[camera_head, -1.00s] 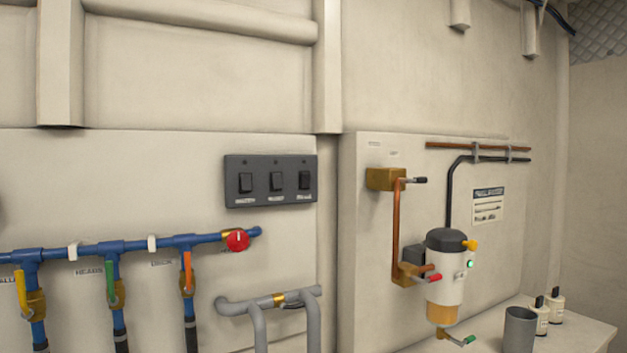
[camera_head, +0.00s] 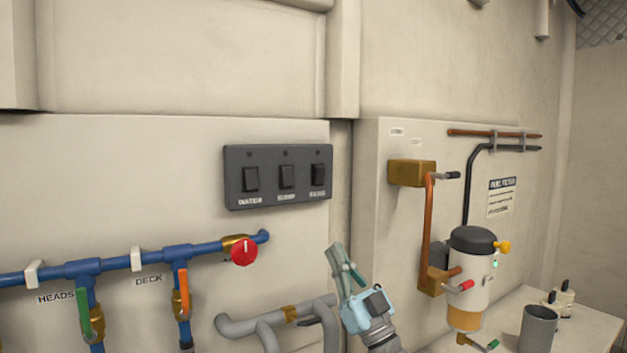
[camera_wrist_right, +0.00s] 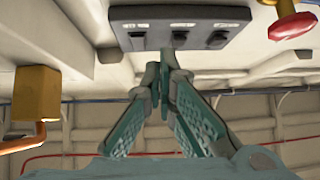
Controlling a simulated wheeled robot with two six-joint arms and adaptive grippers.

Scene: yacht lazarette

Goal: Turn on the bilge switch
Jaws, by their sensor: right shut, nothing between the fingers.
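The dark grey switch panel (camera_head: 232,178) is on the wall, with three black rocker switches in a row. The right one, whose label seems to read bilge, is the bilge switch (camera_head: 318,174). The panel also shows at the top of the right wrist view (camera_wrist_right: 155,13), with the bilge switch (camera_wrist_right: 137,41) at its left end. My right gripper (camera_head: 335,250) is shut and empty, below and right of the panel, pointing up. In the right wrist view its closed fingertips (camera_wrist_right: 167,58) appear near the middle switch. Contact with the panel is not visible. My left gripper is out of view.
Blue pipes with a red knob (camera_head: 244,252) and coloured valve handles run below the panel. A grey pipe (camera_head: 240,325) is beside my right gripper. To the right are a brass block (camera_head: 408,173), copper pipe and filter canister (camera_head: 471,280). A grey cup (camera_head: 538,328) stands on the ledge.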

